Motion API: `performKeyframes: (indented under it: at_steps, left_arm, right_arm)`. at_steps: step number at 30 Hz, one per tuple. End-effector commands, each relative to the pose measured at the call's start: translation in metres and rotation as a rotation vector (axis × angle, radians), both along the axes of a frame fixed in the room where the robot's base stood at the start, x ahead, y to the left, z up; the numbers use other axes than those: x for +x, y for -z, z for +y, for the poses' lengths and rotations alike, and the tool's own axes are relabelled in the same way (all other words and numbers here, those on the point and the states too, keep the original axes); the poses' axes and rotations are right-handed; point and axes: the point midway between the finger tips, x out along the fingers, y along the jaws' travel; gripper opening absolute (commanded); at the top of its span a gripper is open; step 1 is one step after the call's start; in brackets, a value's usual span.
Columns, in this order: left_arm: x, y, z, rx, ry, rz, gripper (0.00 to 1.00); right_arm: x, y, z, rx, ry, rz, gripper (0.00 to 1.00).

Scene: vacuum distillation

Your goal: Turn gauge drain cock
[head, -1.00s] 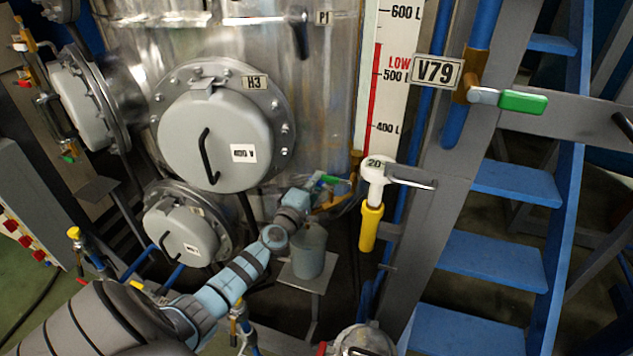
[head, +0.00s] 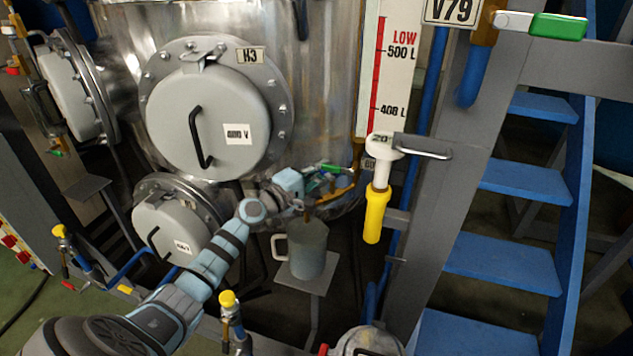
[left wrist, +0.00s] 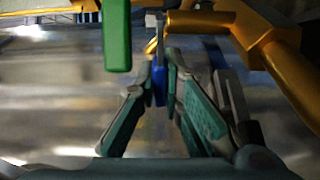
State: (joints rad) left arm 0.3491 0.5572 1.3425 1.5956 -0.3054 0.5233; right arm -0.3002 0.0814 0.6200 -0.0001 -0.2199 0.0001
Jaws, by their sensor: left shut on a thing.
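My left gripper (head: 306,196) is at the brass pipework low on the front of the steel tank. In the left wrist view its two teal fingers (left wrist: 161,75) are closed around a small blue-handled cock lever (left wrist: 159,90). The lever hangs below a grey metal stem and brass pipe (left wrist: 200,20). A green lever handle (left wrist: 117,35) is close on the left and apart from the fingers; it also shows in the head view (head: 331,168). In the head view my gripper hides most of the cock. My right gripper is not in view.
A grey jug (head: 308,252) stands on a small stand (head: 305,278) under the pipework. Blue stairs (head: 525,190) are at the right. Round hatches (head: 205,125) face my arm.

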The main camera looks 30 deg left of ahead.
Motion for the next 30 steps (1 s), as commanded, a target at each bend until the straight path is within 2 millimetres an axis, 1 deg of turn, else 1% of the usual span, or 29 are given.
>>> performKeyframes:
  at_steps: [1,9,10,13,22,23,26,30]
  left_arm:
    - [0.0,0.001,0.0,0.003,0.007,0.0,0.0]
    - [0.0,-0.002,0.0,0.001,0.009,0.001,0.0]
    - [0.0,-0.002,0.0,0.001,0.009,0.001,0.13]
    - [0.0,-0.002,0.0,0.001,0.008,0.001,0.29]
    - [-0.002,-0.001,0.001,0.001,0.006,0.003,0.29]
    - [-0.004,0.0,0.002,0.002,0.005,0.004,0.29]
    - [-0.018,0.0,0.005,0.006,0.005,0.004,0.29]
    - [-0.049,0.001,0.008,0.006,0.008,0.006,0.29]
  right_arm:
    - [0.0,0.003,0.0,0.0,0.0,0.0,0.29]
    - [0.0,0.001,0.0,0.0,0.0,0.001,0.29]
    - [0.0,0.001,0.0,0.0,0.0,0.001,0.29]
    - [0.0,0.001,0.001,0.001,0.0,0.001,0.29]
    - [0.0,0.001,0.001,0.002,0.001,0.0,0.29]
    - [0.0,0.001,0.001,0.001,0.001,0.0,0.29]
    - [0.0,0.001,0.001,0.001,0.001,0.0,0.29]
    - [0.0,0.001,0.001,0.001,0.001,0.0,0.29]
